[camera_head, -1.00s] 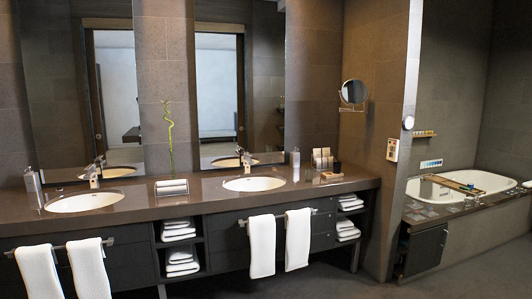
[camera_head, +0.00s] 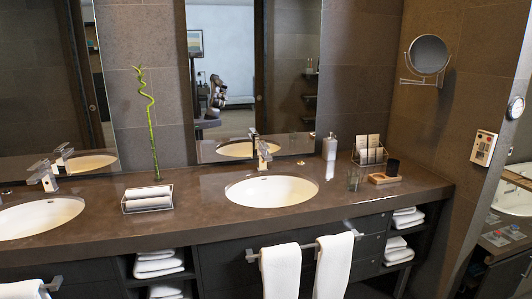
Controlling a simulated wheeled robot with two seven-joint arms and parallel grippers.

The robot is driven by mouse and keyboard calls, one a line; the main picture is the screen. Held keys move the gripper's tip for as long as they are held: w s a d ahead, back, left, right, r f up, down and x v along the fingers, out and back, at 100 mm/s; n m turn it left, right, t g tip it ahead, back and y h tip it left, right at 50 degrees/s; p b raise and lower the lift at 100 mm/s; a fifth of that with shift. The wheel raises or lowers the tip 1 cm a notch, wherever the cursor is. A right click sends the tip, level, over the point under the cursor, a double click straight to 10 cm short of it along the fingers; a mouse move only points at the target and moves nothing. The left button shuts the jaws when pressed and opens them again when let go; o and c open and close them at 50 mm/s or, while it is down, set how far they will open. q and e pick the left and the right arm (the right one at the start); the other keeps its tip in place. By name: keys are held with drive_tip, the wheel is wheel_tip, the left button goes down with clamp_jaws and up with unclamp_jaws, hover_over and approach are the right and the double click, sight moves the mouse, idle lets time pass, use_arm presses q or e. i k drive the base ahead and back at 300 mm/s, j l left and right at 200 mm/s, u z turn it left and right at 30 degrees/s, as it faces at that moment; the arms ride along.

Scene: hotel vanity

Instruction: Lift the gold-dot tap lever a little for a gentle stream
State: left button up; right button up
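Two chrome taps stand on the brown vanity counter (camera_head: 190,213). The right tap (camera_head: 263,152) is behind the right oval basin (camera_head: 272,190), with its lever on top. The left tap (camera_head: 43,175) is behind the left basin (camera_head: 40,216), at the left side of the view. A gold dot on either lever is too small to make out. No water stream shows at either tap. Neither of my grippers is in view.
Between the basins are a rack of rolled towels (camera_head: 147,199) and a tall green bamboo stem (camera_head: 150,130). Right of the right basin are a soap dispenser (camera_head: 330,147), a glass (camera_head: 353,180) and a wooden tray (camera_head: 384,178). White towels (camera_head: 281,270) hang in front.

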sight(262, 142)
drive_tip(key=i+l+u, duration=0.1)
drive_tip(key=i+l, duration=0.45)
drive_tip(key=i+l+u, duration=0.1)
drive_tip(key=i+l, duration=0.45)
drive_tip(key=l, duration=0.15)
drive_tip(key=i+l+u, duration=0.1)
drive_tip(key=i+l, duration=0.4)
drive_tip(key=l, duration=0.2)
drive_tip(key=i+l+u, duration=0.1)
drive_tip(key=i+l, duration=0.55)
drive_tip(key=i, duration=0.2)
